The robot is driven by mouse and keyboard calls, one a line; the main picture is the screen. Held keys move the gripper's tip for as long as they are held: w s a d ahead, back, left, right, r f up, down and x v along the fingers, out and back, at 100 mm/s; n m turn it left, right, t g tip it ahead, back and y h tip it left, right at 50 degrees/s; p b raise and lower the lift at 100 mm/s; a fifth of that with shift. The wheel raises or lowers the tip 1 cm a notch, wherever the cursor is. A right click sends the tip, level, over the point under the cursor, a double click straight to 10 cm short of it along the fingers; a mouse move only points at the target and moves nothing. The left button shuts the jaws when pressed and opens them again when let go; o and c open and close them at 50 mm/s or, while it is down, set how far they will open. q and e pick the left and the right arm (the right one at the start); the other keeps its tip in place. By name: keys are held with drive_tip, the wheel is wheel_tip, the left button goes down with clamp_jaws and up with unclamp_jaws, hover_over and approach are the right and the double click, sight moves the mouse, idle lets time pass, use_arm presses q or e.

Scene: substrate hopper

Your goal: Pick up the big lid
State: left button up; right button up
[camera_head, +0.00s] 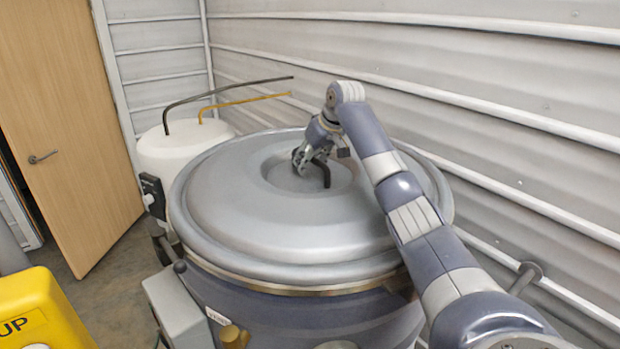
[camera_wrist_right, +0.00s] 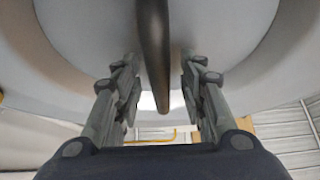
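The big lid (camera_head: 290,225) is a round grey metal cover lying on top of the large hopper (camera_head: 310,315). A black handle (camera_head: 325,174) stands in the recess at its middle. My right gripper (camera_head: 303,162) is at the handle. In the right wrist view, the dark handle bar (camera_wrist_right: 154,50) runs between the two fingers of the right gripper (camera_wrist_right: 160,82). The fingers are apart, with a gap on each side of the bar. My left gripper is not in view.
A white tank (camera_head: 185,155) with black and yellow pipes stands behind the hopper at left. A wooden door (camera_head: 65,120) is at far left. A yellow object (camera_head: 40,310) is at front left. A corrugated wall (camera_head: 480,130) runs close along the right.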

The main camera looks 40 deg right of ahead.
drive_tip(key=shift+c, duration=1.1)
drive_tip(key=shift+r, duration=0.1)
clamp_jaws()
drive_tip(key=shift+r, duration=0.25)
drive_tip(key=shift+w+f, duration=0.1)
drive_tip(key=shift+w+d+r+b, duration=0.1)
drive_tip(key=shift+r+b, duration=0.2)
drive_tip(key=shift+r, duration=0.35)
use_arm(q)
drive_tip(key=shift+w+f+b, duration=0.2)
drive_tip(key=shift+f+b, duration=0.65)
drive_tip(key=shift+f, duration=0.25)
use_arm(e)
wheel_tip(320, 180, up, 7)
drive_tip(key=shift+f, duration=0.15)
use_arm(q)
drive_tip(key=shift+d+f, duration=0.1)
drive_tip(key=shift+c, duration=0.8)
use_arm(e)
drive_tip(key=shift+r, duration=0.8)
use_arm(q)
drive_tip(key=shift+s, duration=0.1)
use_arm(e)
drive_tip(key=shift+s+r, duration=0.1)
drive_tip(key=shift+s, duration=0.1)
